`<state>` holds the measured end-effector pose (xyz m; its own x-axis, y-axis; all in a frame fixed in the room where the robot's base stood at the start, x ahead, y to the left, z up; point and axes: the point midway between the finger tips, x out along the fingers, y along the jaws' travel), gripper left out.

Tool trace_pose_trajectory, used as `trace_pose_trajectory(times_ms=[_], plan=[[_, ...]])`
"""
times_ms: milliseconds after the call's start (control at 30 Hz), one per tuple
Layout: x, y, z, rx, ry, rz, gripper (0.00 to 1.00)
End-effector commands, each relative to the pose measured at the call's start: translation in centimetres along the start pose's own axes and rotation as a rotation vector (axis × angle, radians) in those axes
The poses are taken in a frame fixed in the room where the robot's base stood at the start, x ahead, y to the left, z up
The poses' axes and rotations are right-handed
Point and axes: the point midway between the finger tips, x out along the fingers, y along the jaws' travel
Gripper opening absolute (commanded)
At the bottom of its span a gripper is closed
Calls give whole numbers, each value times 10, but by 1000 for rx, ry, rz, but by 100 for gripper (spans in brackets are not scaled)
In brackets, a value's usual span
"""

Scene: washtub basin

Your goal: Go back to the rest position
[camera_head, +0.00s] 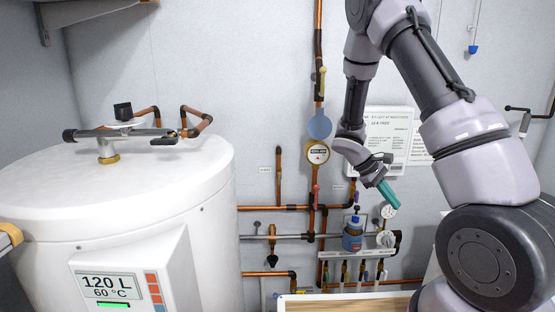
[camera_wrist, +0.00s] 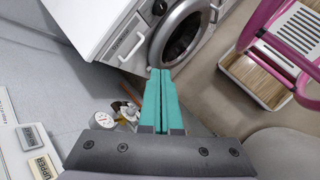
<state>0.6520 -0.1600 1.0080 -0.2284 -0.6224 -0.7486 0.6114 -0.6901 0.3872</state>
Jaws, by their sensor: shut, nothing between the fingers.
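My gripper (camera_head: 387,193) hangs in the air in front of the pipe wall, to the right of the copper pipes in the head view. Its teal fingers (camera_wrist: 160,84) are pressed together in the wrist view, with nothing between them. The fingers point down and to the right in the head view. A blue bottle (camera_head: 353,236) stands on a white shelf below and to the left of the fingertips; it is apart from them as far as I can tell.
A white water tank (camera_head: 130,215) fills the left side. Copper pipes with a gauge (camera_head: 317,153) run along the wall. In the wrist view a washing machine (camera_wrist: 125,35) stands ahead and a pink step stool (camera_wrist: 285,45) is at the right, with bare floor between.

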Motion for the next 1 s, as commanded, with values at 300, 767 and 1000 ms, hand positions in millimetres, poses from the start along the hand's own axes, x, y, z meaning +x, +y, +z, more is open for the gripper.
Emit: trace_pose_trajectory(times_ms=[300, 767, 1000], plan=[[-99, 4, 77, 364, 283, -258, 0], [-210, -21, 199, 796, 699, -587, 0], [-247, -45, 252, 958, 898, -721, 0]])
